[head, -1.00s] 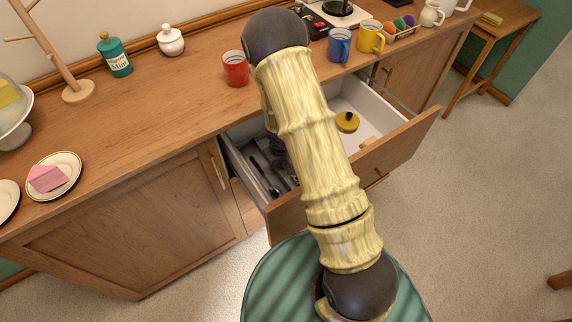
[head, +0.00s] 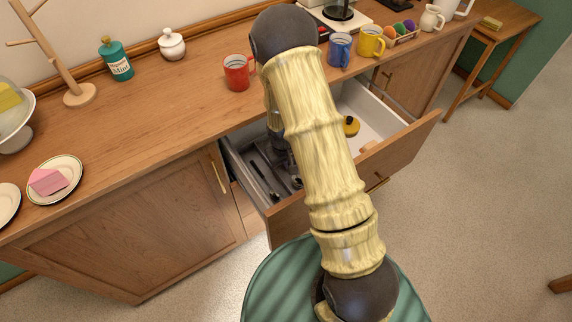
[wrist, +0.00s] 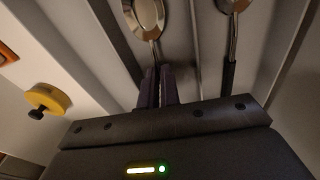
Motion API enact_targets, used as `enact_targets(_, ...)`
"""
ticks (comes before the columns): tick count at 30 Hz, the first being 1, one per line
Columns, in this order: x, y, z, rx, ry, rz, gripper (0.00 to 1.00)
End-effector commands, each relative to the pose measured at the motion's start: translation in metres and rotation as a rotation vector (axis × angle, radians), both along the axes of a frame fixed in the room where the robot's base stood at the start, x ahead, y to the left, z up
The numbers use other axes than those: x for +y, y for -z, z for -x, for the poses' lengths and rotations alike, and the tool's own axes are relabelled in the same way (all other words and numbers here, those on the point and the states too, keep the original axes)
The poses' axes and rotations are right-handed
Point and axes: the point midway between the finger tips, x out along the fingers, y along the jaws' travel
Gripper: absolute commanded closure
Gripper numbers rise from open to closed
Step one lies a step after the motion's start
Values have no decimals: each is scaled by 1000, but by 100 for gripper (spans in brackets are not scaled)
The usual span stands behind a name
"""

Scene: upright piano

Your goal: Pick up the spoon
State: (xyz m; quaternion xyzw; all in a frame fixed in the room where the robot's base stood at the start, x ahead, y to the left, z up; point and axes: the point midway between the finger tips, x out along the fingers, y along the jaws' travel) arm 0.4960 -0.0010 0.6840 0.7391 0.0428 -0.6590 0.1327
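In the wrist view, a spoon (wrist: 149,14) with a shiny metal bowl lies in the drawer's grey tray. Its neck runs down to the tips of my gripper (wrist: 160,72). The two dark fingers are close together, with the spoon's handle between them, hidden by the fingers. A second utensil (wrist: 231,60) with a metal head and black handle lies apart to the right. In the head view my arm hides most of the gripper, which is down inside the open drawer (head: 398,150).
A yellow-lidded item (head: 351,126) sits in the drawer's right part. Tray dividers (wrist: 115,45) run beside the fingers. On the counter above stand a red mug (head: 237,74), a blue mug (head: 340,50) and a yellow mug (head: 371,42).

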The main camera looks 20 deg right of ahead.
Motion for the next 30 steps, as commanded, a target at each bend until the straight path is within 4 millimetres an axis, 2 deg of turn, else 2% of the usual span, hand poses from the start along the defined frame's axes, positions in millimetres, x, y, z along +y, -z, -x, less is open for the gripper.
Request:
enact_targets(1,0,-10,-1,-4,1,-2,100)
enact_targets(9,-3,-57,-1,-2,4,-1,100)
enact_targets(17,-52,-53,-16,-1,7,-1,100)
enact_targets(30,-156,-53,-50,-3,7,-1,100)
